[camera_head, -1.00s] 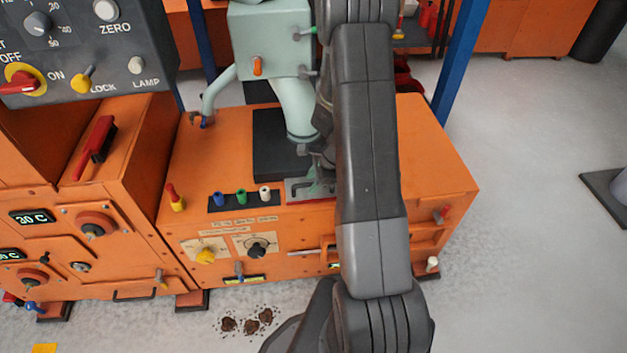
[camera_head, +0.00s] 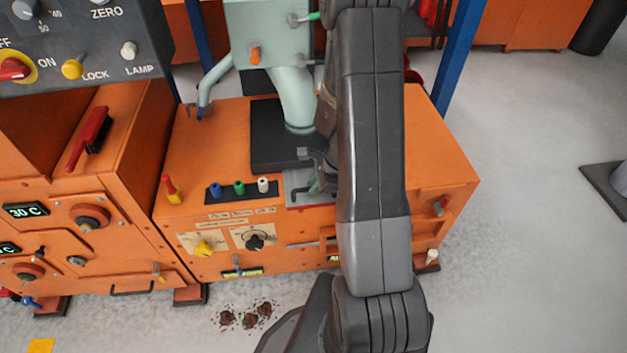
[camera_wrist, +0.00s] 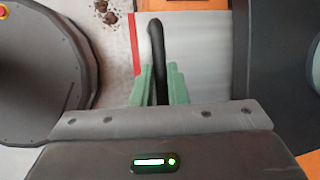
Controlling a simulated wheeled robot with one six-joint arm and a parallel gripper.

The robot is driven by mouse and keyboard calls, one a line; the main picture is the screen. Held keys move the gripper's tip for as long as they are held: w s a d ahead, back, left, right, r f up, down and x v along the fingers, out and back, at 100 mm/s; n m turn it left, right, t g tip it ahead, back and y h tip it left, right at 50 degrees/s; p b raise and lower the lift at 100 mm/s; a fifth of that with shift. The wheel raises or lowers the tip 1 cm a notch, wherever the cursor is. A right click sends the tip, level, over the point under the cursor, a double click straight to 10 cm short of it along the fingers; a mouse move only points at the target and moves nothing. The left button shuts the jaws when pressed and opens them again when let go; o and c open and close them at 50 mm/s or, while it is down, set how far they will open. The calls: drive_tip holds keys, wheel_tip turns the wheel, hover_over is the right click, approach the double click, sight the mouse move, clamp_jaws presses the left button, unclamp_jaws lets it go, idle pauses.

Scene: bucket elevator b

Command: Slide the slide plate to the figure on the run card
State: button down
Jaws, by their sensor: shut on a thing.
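In the wrist view my gripper (camera_wrist: 161,86) has its green fingers closed around a black curved handle (camera_wrist: 156,45). The handle rises over a pale grey plate (camera_wrist: 195,50) with a red edge strip along its left side; this looks like the slide plate. In the head view the grey plate (camera_head: 297,184) lies at the front edge of the orange machine's top, partly behind my arm. My gripper (camera_head: 314,183) is over it, mostly hidden by the arm. Small labels (camera_head: 240,213) sit on the machine front, too small to read; I cannot tell which is the run card.
A black pad (camera_head: 270,140) lies under the pale green chute (camera_head: 294,95). Blue, green and white knobs (camera_head: 239,188) stand left of the plate. A yellow knob (camera_head: 204,248) and black dial (camera_head: 254,240) are on the front. Brown clumps (camera_head: 247,314) lie on the floor.

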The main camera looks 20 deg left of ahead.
drive_tip(key=c, duration=1.4)
unclamp_jaws()
drive_tip(key=shift+c, duration=0.2)
drive_tip(key=p+v, duration=0.3)
drive_tip(key=v, duration=1)
drive_tip(key=shift+d+r, duration=0.2)
drive_tip(key=shift+r, duration=0.15)
drive_tip(key=b+x, duration=0.3)
drive_tip(key=x, duration=1.1)
drive_tip(key=shift+w+a+r, duration=0.1)
drive_tip(key=shift+w+a, duration=0.15)
drive_tip(key=shift+w, duration=0.2)
drive_tip(key=shift+d, duration=0.1)
